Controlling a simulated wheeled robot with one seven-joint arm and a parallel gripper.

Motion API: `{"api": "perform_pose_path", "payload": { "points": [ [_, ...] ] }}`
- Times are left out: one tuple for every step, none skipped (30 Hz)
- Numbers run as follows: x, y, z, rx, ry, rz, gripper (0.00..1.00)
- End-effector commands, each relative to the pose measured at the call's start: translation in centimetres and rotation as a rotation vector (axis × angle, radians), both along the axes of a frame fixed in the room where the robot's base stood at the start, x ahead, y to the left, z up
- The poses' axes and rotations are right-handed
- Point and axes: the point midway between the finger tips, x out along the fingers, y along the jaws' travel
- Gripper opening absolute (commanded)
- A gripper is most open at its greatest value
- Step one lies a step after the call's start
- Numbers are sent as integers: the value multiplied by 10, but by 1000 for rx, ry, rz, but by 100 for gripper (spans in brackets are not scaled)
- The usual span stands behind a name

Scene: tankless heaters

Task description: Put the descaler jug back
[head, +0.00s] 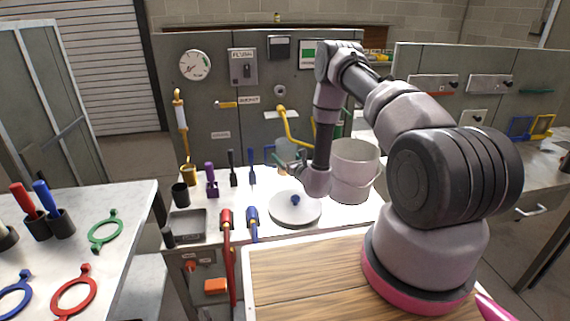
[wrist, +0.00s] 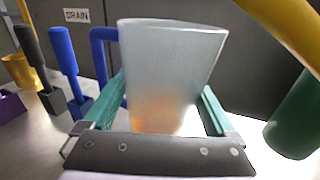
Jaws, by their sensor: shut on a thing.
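The descaler jug is a translucent, pale cup-like vessel (wrist: 170,65) with an orange tint low down, upright in the wrist view. A blue loop (wrist: 98,48) stands at its left side, looking like its handle. In the head view the jug (head: 289,148) is small and partly hidden by my gripper. My gripper (head: 291,163) is shut on it, with green fingers on both sides of the jug in the wrist view (wrist: 165,105). I cannot tell whether the jug's base touches the counter.
A large pale bucket (head: 355,163) stands right of my gripper. A white round lid with a blue knob (head: 294,208) lies in front. Blue (wrist: 62,50) and dark (wrist: 28,45) upright handles stand left. A yellow pipe (head: 290,128) and a grey panel (head: 225,150) are behind.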

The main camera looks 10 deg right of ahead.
Motion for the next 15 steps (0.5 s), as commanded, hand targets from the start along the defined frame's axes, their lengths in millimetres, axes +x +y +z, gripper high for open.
{"api": "perform_pose_path", "payload": {
  "points": [
    [0,0,-7,0,1,0,3],
    [0,0,-11,0,1,0,3],
    [0,0,-18,0,1,0,3],
    [0,0,-22,0,1,0,3],
    [0,0,-25,0,0,0,3],
    [0,0,-29,1,0,0,3],
    [0,0,-30,1,-1,0,3],
    [0,0,-30,1,-1,-1,3],
    [0,0,-30,2,-2,-1,3],
    [0,0,-30,2,-2,-1,3],
    [0,0,-29,2,-2,-1,3],
    [0,0,-29,2,-2,-1,3],
    [0,0,-29,1,-1,-1,3],
    [0,0,-30,1,-1,-1,3],
    [0,0,-30,1,-1,-1,3]
  ]
}}
